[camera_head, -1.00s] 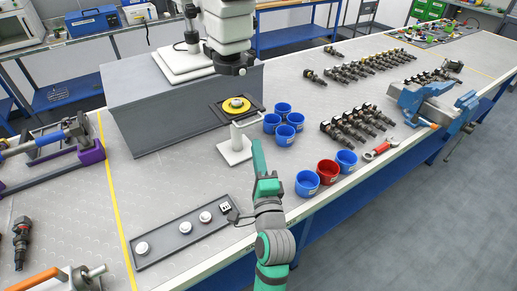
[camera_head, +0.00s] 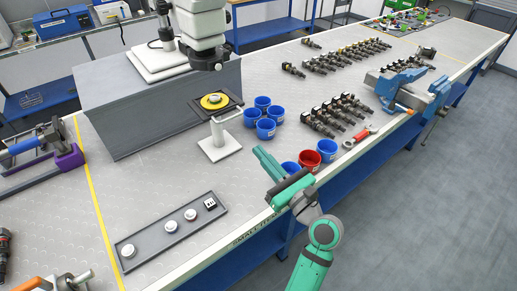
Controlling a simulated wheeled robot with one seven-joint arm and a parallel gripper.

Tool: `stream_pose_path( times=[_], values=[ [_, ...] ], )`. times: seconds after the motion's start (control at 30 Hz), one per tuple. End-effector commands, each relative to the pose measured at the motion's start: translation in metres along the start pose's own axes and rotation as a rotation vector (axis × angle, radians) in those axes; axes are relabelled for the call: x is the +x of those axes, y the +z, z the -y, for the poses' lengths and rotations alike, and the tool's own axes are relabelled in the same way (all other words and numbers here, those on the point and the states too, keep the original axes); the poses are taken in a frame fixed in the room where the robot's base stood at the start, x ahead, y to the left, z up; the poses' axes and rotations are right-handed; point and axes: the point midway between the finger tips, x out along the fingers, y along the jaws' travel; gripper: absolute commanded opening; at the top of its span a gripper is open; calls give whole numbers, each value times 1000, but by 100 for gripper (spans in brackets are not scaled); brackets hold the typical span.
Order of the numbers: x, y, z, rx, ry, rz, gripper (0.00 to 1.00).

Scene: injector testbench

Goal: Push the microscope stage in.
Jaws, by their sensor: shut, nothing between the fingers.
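The microscope stage (camera_head: 228,112) is a dark square plate on a white post and base (camera_head: 219,148), with a thin handle at its right side. It stands out in front of the grey block, below and beside the microscope (camera_head: 203,38). A yellow disc (camera_head: 213,101) with a light part in its middle lies on the stage. My gripper (camera_head: 264,157) is shut and empty, to the right of and nearer than the stage base, apart from it. Part of my arm hides one blue cup behind it.
Several blue cups (camera_head: 266,128) stand close right of the stage, and a red cup (camera_head: 308,161) stands near the bench edge. A grey tray (camera_head: 150,246) with small parts lies at the front left. The grey block (camera_head: 130,120) stands behind the stage. Bench surface between tray and stage is clear.

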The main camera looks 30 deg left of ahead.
Motion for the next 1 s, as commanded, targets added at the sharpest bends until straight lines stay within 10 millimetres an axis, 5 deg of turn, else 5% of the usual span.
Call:
stream_pose_path(
  times=[0.6,1.0],
  values=[
    [107,1,-2,-4,3,2,0],
    [115,1,5,-6,-11,0,0]
  ],
)
